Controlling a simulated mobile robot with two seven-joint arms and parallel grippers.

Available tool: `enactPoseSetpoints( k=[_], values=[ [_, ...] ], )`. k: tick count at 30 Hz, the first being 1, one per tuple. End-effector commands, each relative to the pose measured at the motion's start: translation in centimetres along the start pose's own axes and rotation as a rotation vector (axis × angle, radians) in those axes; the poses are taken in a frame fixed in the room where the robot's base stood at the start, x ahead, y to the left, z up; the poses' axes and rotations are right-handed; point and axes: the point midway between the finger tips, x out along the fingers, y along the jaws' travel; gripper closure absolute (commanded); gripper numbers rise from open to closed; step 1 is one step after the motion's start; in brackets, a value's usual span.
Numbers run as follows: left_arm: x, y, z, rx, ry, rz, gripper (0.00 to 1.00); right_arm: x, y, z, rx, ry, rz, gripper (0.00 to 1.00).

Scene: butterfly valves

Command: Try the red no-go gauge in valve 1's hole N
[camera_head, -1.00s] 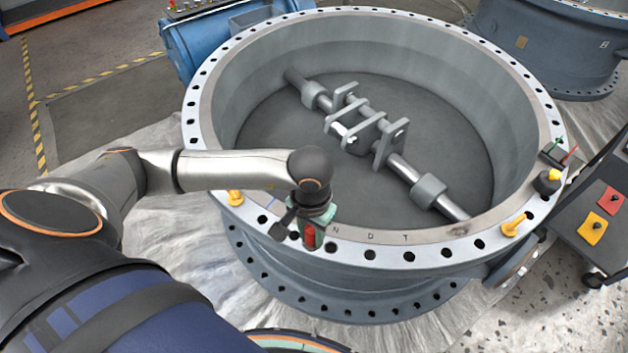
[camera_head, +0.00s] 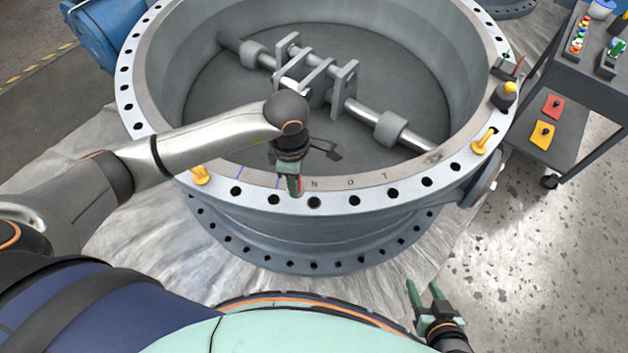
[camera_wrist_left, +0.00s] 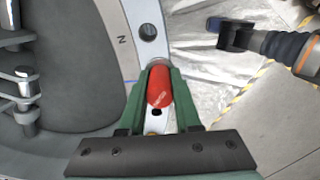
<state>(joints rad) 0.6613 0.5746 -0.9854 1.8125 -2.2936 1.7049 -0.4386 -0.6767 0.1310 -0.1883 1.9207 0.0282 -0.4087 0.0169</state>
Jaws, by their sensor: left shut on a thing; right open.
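Valve 1 (camera_head: 335,226) is a large grey ring with a flange full of holes. The letter N (camera_head: 313,184) is marked on its rim, and a dark open hole (camera_head: 314,203) lies just outside it. N (camera_wrist_left: 122,42) and that hole (camera_wrist_left: 148,32) also show in the left wrist view. My left gripper (camera_head: 293,188) is shut on the red no-go gauge (camera_wrist_left: 159,86), over the flange just left of that hole in the head view. The gauge's lower end is hidden. My right gripper (camera_head: 424,292) is open and empty, low in front of the valve.
Yellow pieces stand on the flange at left (camera_head: 201,175) and right (camera_head: 485,140); a dark-based yellow-topped piece (camera_head: 505,94) is farther along. A grey cart (camera_head: 590,95) at right carries small coloured parts and red and yellow plates. The valve's shaft (camera_head: 365,113) crosses the bore.

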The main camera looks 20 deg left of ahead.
Motion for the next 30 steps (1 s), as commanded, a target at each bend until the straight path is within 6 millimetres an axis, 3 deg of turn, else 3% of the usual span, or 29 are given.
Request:
enactPoseSetpoints(
  k=[9, 15, 23, 30],
  values=[
    [1.6, 1.5, 2.5, -0.736, 0.001, -0.005, 1.0, 1.3, -0.1, 1.0, -0.001, 0.004, -0.004, 0.5],
    [2.1, 2.0, 3.5, -1.04, 0.006, -0.008, 1.0, 1.6, -0.1, 1.2, -0.001, 0.007, -0.006, 0.5],
    [2.5, 2.1, 3.8, -1.155, 0.009, -0.009, 1.0, 1.9, -0.2, 1.5, -0.002, 0.007, -0.008, 0.5],
    [4.4, 2.1, 3.7, -1.154, 0.009, -0.009, 1.0, 2.9, -0.7, 2.1, -0.004, 0.006, -0.023, 0.5]
  ],
)
